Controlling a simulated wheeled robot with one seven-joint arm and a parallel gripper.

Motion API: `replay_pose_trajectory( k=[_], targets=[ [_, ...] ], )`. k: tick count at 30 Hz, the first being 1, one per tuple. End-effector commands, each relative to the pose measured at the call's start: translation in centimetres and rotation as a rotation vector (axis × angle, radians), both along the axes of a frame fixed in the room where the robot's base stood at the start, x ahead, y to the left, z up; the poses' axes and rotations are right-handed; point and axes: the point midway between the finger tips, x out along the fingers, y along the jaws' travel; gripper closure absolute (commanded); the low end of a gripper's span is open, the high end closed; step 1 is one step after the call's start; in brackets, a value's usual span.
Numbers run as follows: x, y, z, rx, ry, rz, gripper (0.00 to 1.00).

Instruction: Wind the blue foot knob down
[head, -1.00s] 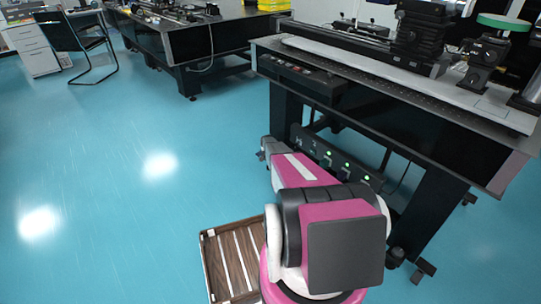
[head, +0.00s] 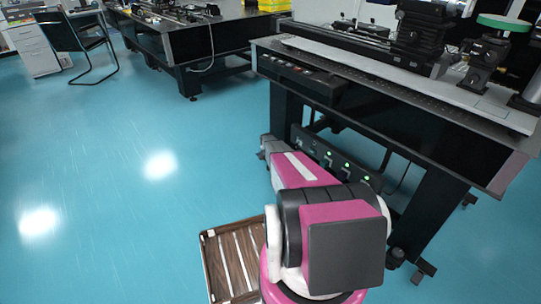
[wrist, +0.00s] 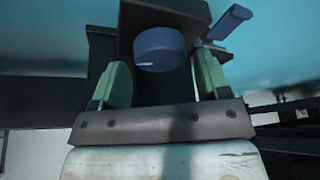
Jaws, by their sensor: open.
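The blue foot knob (wrist: 160,48) is a short, round, dark-blue cylinder with a small pale mark on its side. It shows in the wrist view at the top centre, under a dark block (wrist: 165,14). My gripper (wrist: 162,76) is open, with one green finger to the left of the knob and one to the right. The knob appears between or just beyond the fingertips, with a gap at the left finger. I cannot tell whether the right finger touches it. In the head view my arm hides the gripper and the knob.
A blue lever (wrist: 229,22) sticks out near the right finger. In the head view, the optical table (head: 390,110) stands on black legs, with a green-lit panel (head: 335,158) beneath. A brown slatted tray (head: 232,262) lies beside my base. The floor at left is clear.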

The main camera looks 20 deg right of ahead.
Motion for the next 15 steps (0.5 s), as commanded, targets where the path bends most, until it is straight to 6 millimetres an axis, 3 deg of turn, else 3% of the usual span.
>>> replay_pose_trajectory(
  k=[9,15],
  targets=[
    [-2.1,1.6,5.7,0.000,0.000,-0.001,0.31],
    [-2.5,2.1,7.7,0.000,0.000,-0.001,0.31]
  ],
)
